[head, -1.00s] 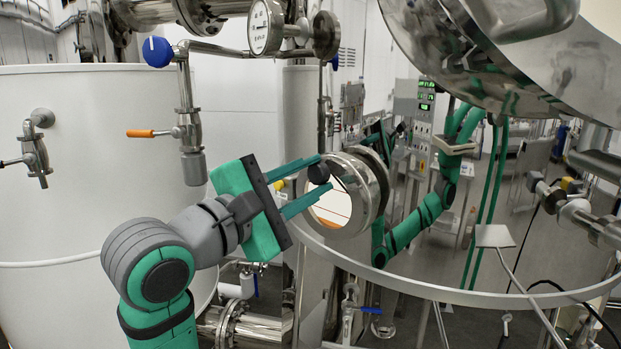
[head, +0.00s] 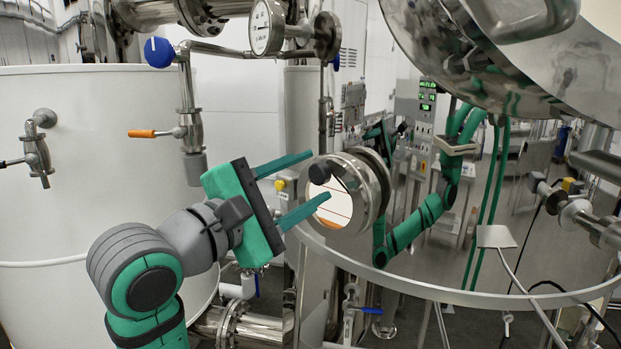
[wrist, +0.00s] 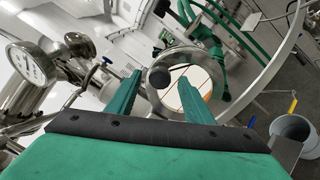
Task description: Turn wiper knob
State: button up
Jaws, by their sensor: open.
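The wiper knob (head: 319,174) is small, round and black. It stands out from the front of a round steel sight glass (head: 371,195) with a bright window. My gripper (head: 320,174) has green fingers spread wide, one above and one below the knob in the head view. In the wrist view the knob (wrist: 160,78) shows between the two fingertips (wrist: 160,76), with a gap on both sides. The fingers look clear of the knob. I cannot tell exactly how far their tips reach along it.
A pressure gauge (head: 265,27) and steel pipes are above the arm. A blue knob (head: 158,52) and an orange-handled valve (head: 150,133) stand at left before a white tank (head: 90,190). A curved rail (head: 440,291) runs at lower right. The polished steel tank mirrors a green arm.

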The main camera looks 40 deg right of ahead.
jog(key=v, duration=0.9)
jog(key=shift+a, duration=0.25)
